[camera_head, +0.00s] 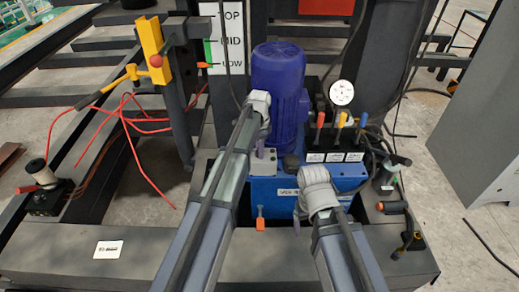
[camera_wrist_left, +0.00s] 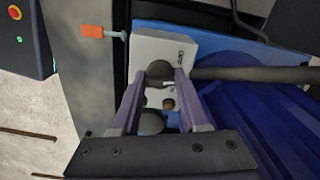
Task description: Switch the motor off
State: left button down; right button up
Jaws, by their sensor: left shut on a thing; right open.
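The blue-purple motor (camera_head: 278,80) stands upright on the blue power unit (camera_head: 350,170); its ribbed side shows in the left wrist view (camera_wrist_left: 285,125). A pale box with a small label (camera_wrist_left: 165,47) is beside it. My left gripper (camera_head: 264,156) is at the motor's lower left side. In the left wrist view its fingers (camera_wrist_left: 158,88) are closed on a small dark knob (camera_wrist_left: 159,71) in front of the box; whether it is the motor's switch is hard to tell. My right gripper is in front of the power unit, its fingers mostly hidden behind my right wrist (camera_head: 317,190).
Red, yellow and blue levers (camera_head: 340,122) and a round gauge (camera_head: 342,92) stand right of the motor. An orange-tipped handle (camera_head: 260,222) is below my left gripper. A yellow bracket (camera_head: 152,48) and red cables are at the left. A grey cabinet (camera_head: 475,120) is at the right.

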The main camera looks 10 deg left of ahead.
pick_arm(q)
jog(key=n, duration=0.5)
jog(key=shift+n, duration=0.4)
dwell(0.4)
jog(key=shift+c, duration=2.1)
grip_release()
jog(key=shift+r, duration=0.1)
notch_tip(320, 180, up, 8)
jog(key=p, duration=0.8)
jog(key=shift+f, duration=0.2)
